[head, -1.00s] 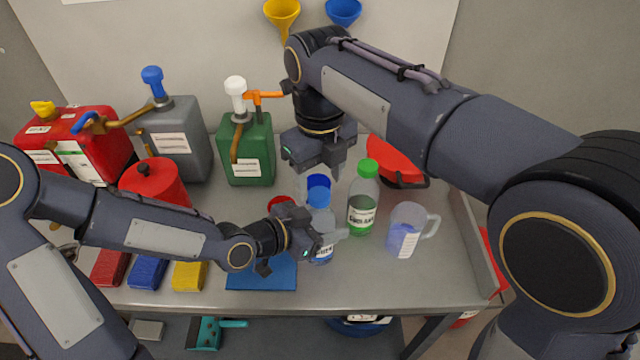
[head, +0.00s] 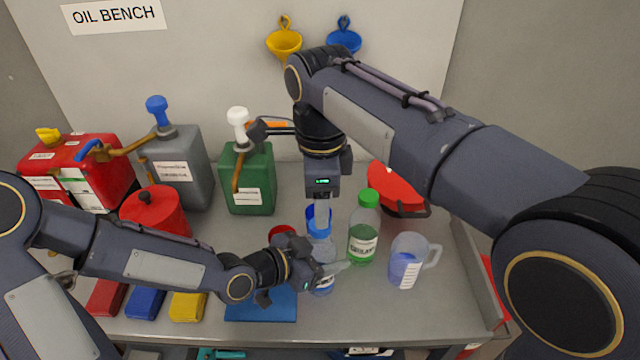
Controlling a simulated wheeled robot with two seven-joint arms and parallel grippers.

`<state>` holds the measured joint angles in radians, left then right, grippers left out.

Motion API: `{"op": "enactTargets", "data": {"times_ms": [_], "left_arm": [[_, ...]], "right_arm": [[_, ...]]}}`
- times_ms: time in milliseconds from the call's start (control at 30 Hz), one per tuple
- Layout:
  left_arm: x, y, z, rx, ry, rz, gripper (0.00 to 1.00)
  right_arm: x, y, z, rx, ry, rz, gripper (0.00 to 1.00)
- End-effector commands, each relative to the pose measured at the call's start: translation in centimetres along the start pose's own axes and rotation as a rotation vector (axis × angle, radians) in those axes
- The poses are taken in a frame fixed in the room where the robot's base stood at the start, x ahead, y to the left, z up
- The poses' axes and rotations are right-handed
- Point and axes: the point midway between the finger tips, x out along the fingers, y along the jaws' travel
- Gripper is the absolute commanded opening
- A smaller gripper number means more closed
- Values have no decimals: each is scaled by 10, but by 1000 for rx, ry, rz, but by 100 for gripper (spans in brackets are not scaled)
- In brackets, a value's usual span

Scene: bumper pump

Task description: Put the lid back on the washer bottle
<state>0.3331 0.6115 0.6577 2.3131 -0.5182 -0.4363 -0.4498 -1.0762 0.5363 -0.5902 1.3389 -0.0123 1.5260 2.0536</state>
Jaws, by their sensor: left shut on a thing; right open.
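The washer bottle (head: 321,254), clear with blue liquid, stands upright on the bench. A blue lid (head: 319,229) shows at its top; I cannot tell whether it is seated. My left gripper (head: 322,272) is shut on the bottle's body from the left and hides part of it. My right gripper (head: 322,208) points straight down, open, just above and behind the blue lid. Its fingertips overlap another blue round piece behind the lid, so contact is unclear.
A green-capped bottle (head: 363,240) and a clear measuring jug (head: 408,262) stand close on the right. Green (head: 250,178) and grey (head: 186,170) pump canisters stand at the back. A blue mat (head: 260,308) lies in front.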

Motion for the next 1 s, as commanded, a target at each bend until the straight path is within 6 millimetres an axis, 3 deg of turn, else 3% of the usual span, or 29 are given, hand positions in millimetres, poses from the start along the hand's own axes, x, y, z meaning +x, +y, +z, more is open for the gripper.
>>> {"op": "enactTargets", "data": {"times_ms": [1000], "left_arm": [[0, 0, 0, 1, 1, 0, 0]], "right_arm": [[-18, -1, 1, -2646, 1, -1, 55]]}}
